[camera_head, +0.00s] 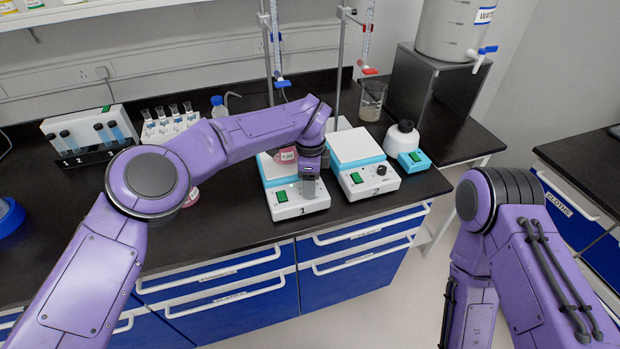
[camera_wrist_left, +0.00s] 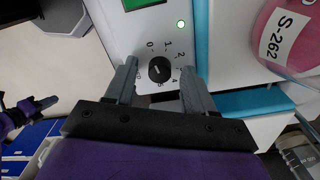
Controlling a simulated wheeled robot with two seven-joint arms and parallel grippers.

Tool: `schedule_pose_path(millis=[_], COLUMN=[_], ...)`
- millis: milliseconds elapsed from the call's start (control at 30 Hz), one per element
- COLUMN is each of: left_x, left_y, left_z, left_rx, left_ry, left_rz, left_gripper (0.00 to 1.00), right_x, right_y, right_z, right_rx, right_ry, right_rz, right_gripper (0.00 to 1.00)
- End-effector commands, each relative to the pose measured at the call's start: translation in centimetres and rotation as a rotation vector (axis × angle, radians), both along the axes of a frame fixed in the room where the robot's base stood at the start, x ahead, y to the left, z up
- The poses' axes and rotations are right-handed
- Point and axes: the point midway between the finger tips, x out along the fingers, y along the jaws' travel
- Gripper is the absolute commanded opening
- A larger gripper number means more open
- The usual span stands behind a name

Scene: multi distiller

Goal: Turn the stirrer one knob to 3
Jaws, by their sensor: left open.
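Stirrer one (camera_head: 285,212) is a white and turquoise box with a green display and the label 1, on the black bench. Its black round knob (camera_wrist_left: 159,69) shows in the left wrist view, ringed by printed numbers. A faint mark shows on the knob, but I cannot tell which number it points at. My left gripper (camera_wrist_left: 159,82) is open, with one finger on each side of the knob. I cannot tell whether they touch it. In the head view the left gripper (camera_head: 309,184) hides the knob. A small purple part, likely my right gripper (camera_wrist_left: 38,105), shows at the left edge of the wrist view.
A pink-filled vessel labelled S-262 (camera_wrist_left: 290,40) is on the stirrer, close to my left gripper. Stirrer two (camera_head: 372,183) stands directly to the right. A burette stand (camera_head: 336,60) rises behind. Tube racks (camera_head: 90,140) are at the left.

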Motion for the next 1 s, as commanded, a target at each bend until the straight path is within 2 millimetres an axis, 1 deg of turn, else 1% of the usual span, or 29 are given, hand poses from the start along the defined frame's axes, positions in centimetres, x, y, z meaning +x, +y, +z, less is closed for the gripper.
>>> schedule_pose_path(millis=[133,167,200,267,300,333,667,867,1000], left_x=[0.01,0.01,0.01,0.01,0.01,0.01,0.0,0.01,0.0], left_y=[-0.03,-0.03,-0.03,-0.04,-0.04,-0.04,-0.05,-0.05,-0.05], left_z=[-0.03,-0.03,-0.03,-0.02,-0.02,-0.02,-0.06,-0.12,-0.14], left_rx=[0.0,0.001,0.001,0.001,0.001,0.001,0.0,0.0,0.0], left_ry=[0.0,0.0,0.0,0.0,0.0,0.0,0.001,0.0,0.001], left_rz=[-0.001,-0.001,-0.001,-0.001,-0.001,-0.002,-0.038,-0.146,-0.261], left_gripper=[0.54,0.47,0.34,0.15,0.02,0.0,0.0,0.0,0.0], right_x=[0.0,0.0,0.0,0.0,0.0,0.01,0.0,0.0,-0.01], right_y=[0.0,0.01,0.01,0.01,0.01,0.0,0.0,0.0,0.0], right_z=[-0.04,-0.05,-0.05,-0.05,-0.05,-0.04,-0.21,-0.59,-0.88], right_rx=[0.0,0.0,0.0,0.0,0.0,0.0,0.0,0.0,0.0], right_ry=[0.0,0.0,0.0,0.0,0.0,0.0,0.0,0.0,0.0], right_rz=[0.0,0.0,0.0,0.0,0.0,0.0,0.0,0.0,0.0], right_gripper=[0.0,0.0,0.0,0.0,0.0,0.0,0.0,0.0,0.0])
